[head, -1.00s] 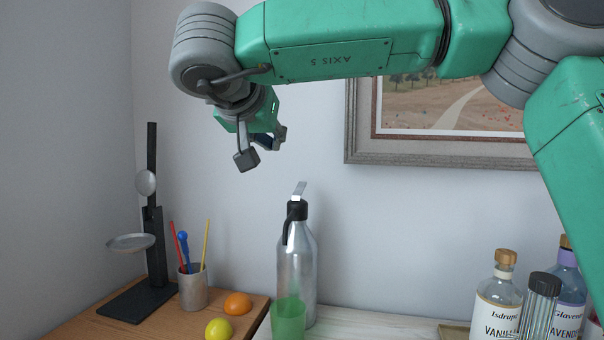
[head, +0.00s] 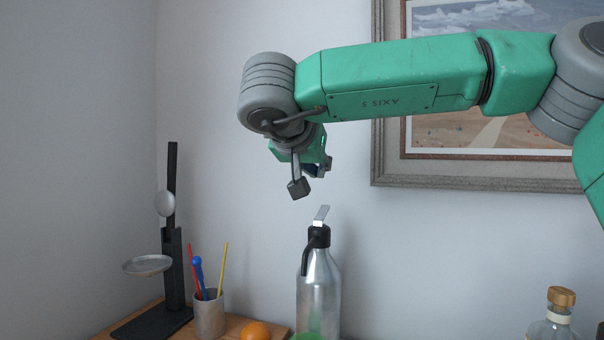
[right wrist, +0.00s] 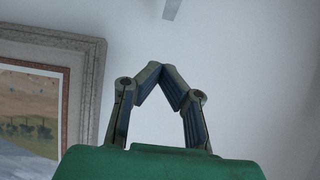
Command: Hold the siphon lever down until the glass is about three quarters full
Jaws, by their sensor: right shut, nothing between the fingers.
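The siphon (head: 319,290) is a silver bottle with a black head and a black spout on its left side. Its silver lever (head: 321,215) slants up to the right from the head. My left gripper is not in view.
Left of the siphon are a pen cup (head: 209,316), an orange fruit (head: 254,331) and a black stand (head: 174,270) with a round dish (head: 147,265). A corked bottle (head: 550,325) is at lower right. A framed picture (head: 390,174) hangs behind my arm.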

